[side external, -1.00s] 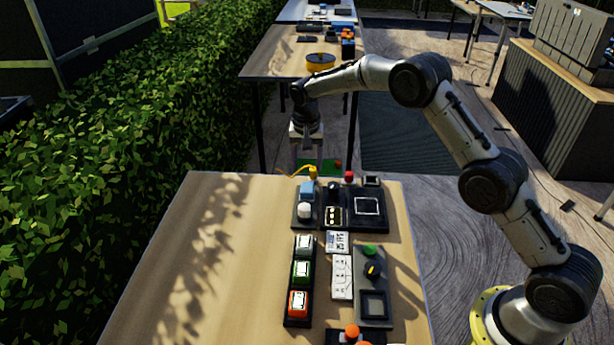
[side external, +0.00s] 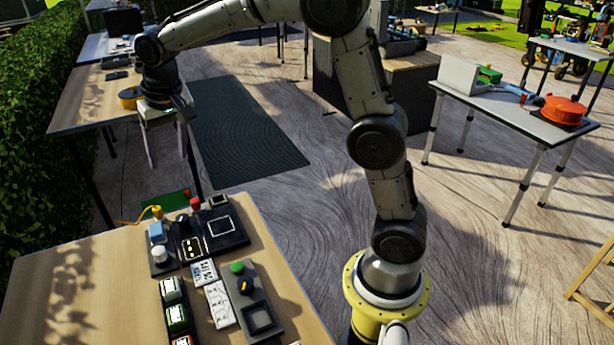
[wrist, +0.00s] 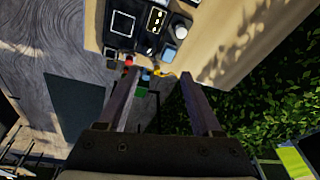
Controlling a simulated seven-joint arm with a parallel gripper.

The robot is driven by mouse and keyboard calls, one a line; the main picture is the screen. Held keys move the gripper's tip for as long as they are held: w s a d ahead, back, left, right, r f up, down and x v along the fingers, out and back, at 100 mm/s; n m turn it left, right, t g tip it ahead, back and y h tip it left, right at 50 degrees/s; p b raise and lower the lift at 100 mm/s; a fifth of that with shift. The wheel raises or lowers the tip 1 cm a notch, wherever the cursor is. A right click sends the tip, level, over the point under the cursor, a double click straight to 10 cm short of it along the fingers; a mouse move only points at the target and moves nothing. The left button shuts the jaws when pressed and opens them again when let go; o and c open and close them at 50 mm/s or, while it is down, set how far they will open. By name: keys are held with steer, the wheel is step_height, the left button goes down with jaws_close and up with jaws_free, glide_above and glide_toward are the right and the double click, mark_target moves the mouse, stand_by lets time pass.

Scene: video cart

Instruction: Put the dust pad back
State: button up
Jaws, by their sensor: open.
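I cannot tell which piece is the dust pad; nothing in view is clearly marked as it. Candidate places are a black panel with a white-outlined square (side external: 220,226) and a grey panel with a square recess (side external: 262,318), both on the near table. The black panel also shows at the top of the wrist view (wrist: 123,22). My gripper (side external: 168,160) points down past the table's far edge, its fingers apart and empty. In the wrist view my gripper (wrist: 160,78) has nothing between its fingertips except the background and the far-edge pieces below.
A white knob (side external: 160,254), blue block (side external: 156,231), red knob (side external: 195,203) and yellow cable (side external: 138,216) crowd the far edge. White cards (side external: 219,304) and a rack of labelled blocks (side external: 176,316) lie nearer. The table's left part (side external: 70,295) is clear.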

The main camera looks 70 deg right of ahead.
steer(key=s+r+n+t, duration=0.1)
steer(key=s+r, duration=0.2)
steer(key=s, duration=0.4)
steer(key=s+r+n, duration=0.1)
steer(key=s+r, duration=0.1)
steer(key=s, duration=0.6)
steer(key=s+f+n+t, duration=0.1)
steer(key=s+f+n, duration=0.2)
steer(key=s, duration=1.2)
steer(key=shift+a+f+n+t+y, duration=0.3)
steer(key=shift+a+f+t, duration=0.1)
steer(key=shift+f, duration=0.1)
